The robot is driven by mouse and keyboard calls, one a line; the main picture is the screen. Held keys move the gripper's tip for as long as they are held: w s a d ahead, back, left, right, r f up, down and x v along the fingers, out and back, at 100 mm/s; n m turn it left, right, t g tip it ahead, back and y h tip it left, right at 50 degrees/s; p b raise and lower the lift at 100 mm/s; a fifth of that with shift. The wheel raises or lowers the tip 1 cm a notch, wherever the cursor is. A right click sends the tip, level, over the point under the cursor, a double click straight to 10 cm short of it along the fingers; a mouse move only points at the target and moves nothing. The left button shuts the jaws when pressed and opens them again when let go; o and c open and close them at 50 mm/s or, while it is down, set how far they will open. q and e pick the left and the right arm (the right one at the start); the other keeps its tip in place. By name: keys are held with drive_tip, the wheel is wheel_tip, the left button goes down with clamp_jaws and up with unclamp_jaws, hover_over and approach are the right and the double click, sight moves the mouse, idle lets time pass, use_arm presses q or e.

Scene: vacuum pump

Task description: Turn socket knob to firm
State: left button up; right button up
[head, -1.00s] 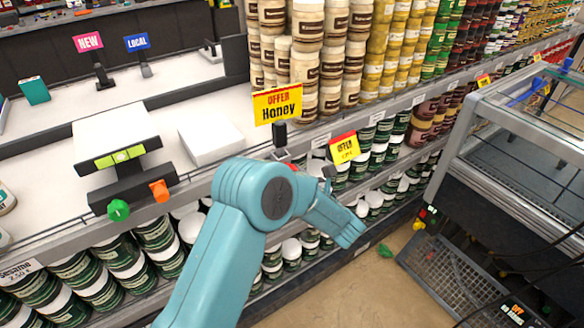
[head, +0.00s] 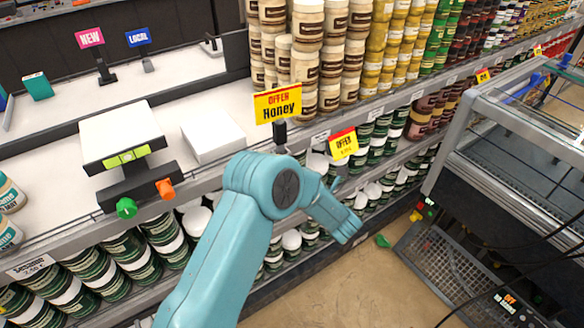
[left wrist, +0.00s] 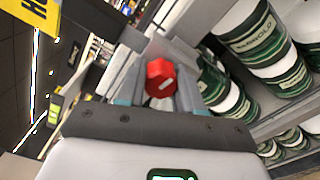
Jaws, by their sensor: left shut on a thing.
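A red knob (left wrist: 160,78) with a small pale mark sits between the fingers of my left gripper (left wrist: 157,92) in the left wrist view. The gripper is shut on it. In the head view, my left arm reaches to the shelf edge below the yellow Honey sign (head: 278,103). The knob's surroundings and any setting labels cannot be read. My right gripper is not in view.
A device with a green knob (head: 126,208) and an orange knob (head: 165,189) stands on the left shelf. A second offer sign (head: 343,143) is close to my arm. Stacked jars (head: 310,50) are behind. A metal-framed case (head: 500,130) and floor grate (head: 450,275) are at right.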

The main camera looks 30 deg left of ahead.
use_arm(q)
drive_tip(key=shift+f, duration=0.15)
idle(0.3)
drive_tip(key=o, duration=1)
drive_tip(key=shift+o, duration=0.2)
drive_tip(key=b+v, duration=0.2)
drive_tip(key=v, duration=1.4)
drive_tip(key=shift+d+b, duration=0.25)
drive_tip(key=shift+b, duration=0.15)
